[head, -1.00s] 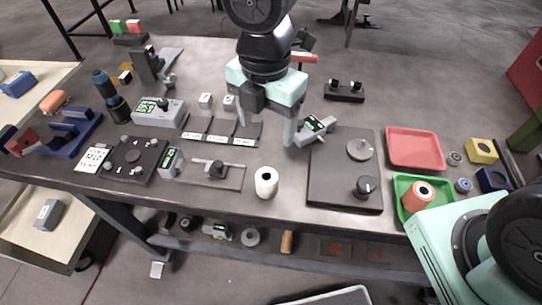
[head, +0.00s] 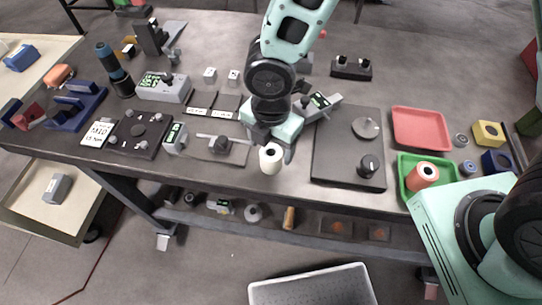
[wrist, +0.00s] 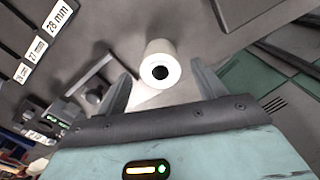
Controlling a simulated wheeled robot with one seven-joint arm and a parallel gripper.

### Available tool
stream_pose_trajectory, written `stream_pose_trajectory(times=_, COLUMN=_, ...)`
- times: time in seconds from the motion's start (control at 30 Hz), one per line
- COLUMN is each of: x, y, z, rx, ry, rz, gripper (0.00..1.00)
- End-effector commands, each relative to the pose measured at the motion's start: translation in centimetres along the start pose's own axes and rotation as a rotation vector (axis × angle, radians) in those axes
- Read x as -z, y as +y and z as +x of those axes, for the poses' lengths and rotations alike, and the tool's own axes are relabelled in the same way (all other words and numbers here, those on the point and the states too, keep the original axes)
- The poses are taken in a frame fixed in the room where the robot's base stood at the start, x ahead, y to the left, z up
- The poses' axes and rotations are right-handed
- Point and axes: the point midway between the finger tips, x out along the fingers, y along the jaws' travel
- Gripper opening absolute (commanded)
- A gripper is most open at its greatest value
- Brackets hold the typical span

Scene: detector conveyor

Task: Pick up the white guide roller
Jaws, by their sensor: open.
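The white guide roller (head: 270,158) stands upright near the front edge of the dark table, in the middle of the head view. In the wrist view the roller (wrist: 160,66) shows its end with a dark bore, beyond and between the two finger tips. My gripper (head: 271,150) is just behind and over the roller in the head view, fingers pointing down towards it. In the wrist view my gripper (wrist: 160,90) is open, with one finger on each side of the roller and a gap visible. The far side of the roller is hidden.
A dark plate with a knob (head: 335,165) lies right of the roller. A grey fixture with a lever (head: 220,148) lies to its left. A green tray (head: 404,192) holding an orange roller (head: 422,176) and a red tray (head: 420,128) are further right. The table's front edge is close.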

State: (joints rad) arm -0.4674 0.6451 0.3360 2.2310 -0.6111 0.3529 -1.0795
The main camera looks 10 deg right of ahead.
Motion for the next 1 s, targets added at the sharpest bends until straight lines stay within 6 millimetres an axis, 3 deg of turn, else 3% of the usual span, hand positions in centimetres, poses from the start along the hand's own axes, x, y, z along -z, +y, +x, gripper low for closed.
stream_pose_trajectory(times=0.23, x=0.3, y=-0.1, z=3.0, rx=0.003, ry=0.0, rz=-0.001, gripper=0.69)
stream_pose_trajectory(times=0.5, x=0.3, y=0.0, z=3.4, rx=-0.001, ry=0.0, rz=0.001, gripper=0.69)
stream_pose_trajectory(times=0.53, x=0.3, y=0.0, z=3.4, rx=-0.001, ry=0.0, rz=0.001, gripper=0.66)
stream_pose_trajectory(times=0.7, x=0.3, y=0.0, z=3.3, rx=-0.001, ry=0.0, rz=0.001, gripper=0.19)
stream_pose_trajectory(times=1.0, x=0.2, y=0.0, z=3.1, rx=-0.002, ry=0.0, rz=0.001, gripper=0.17)
